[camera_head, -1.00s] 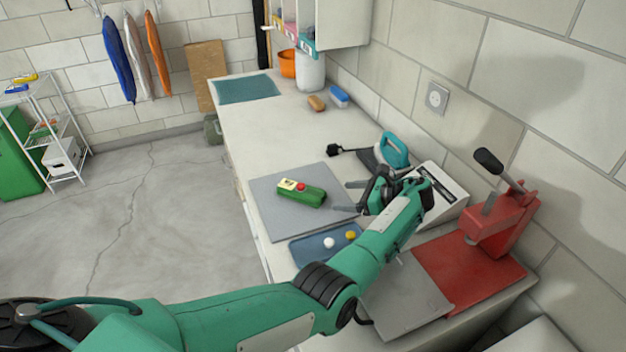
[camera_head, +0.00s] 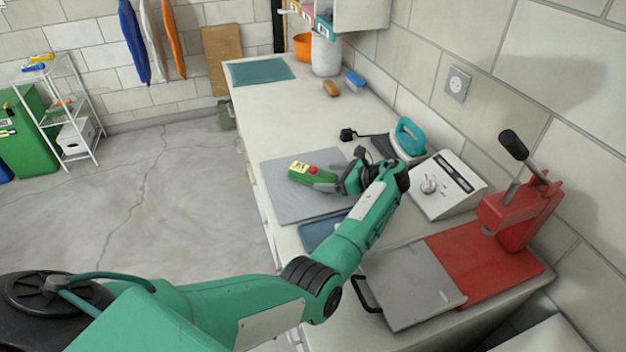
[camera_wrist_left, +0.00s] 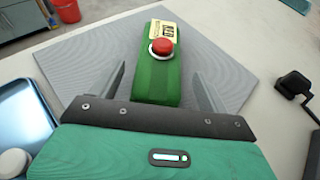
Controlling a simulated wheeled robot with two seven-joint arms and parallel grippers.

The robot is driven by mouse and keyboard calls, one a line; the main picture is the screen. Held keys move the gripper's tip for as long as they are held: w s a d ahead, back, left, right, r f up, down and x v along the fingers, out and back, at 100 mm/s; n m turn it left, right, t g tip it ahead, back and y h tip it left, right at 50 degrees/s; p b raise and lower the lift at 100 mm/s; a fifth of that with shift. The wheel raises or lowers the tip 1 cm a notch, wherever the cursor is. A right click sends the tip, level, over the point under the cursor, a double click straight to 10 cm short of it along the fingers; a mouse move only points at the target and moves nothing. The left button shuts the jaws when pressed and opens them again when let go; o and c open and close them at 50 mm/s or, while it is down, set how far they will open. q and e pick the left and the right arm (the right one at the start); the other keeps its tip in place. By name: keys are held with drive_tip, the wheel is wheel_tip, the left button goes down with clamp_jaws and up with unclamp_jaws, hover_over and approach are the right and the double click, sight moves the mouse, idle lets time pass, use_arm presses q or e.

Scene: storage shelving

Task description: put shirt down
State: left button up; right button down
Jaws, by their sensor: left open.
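No shirt is plainly recognisable. Blue (camera_head: 134,40), white (camera_head: 155,42) and orange (camera_head: 174,38) cloth pieces hang on the back wall in the head view; I cannot tell whether any is a shirt. My left gripper (camera_head: 345,178) is open and low over the grey mat (camera_head: 288,206). A green control box (camera_head: 316,178) with a red button and yellow label lies on the mat. In the left wrist view, the box (camera_wrist_left: 157,80) lies between the spread fingers, with gaps on both sides. My right gripper is out of view.
A blue tray (camera_head: 315,236) lies beside the mat. A teal iron (camera_head: 409,137), white control unit (camera_head: 447,186) and red press (camera_head: 518,210) stand along the wall. A grey plate (camera_head: 405,287) is in front. The counter's far stretch is mostly clear.

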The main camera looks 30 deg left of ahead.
sight(313, 176)
use_arm(q)
drive_tip(key=shift+a+f+b, duration=0.3)
drive_tip(key=shift+a+f, duration=0.3)
drive_tip(key=shift+a, duration=0.5)
drive_tip(key=shift+a+r, duration=0.1)
drive_tip(key=c, duration=1.1)
drive_tip(key=shift+c, duration=0.5)
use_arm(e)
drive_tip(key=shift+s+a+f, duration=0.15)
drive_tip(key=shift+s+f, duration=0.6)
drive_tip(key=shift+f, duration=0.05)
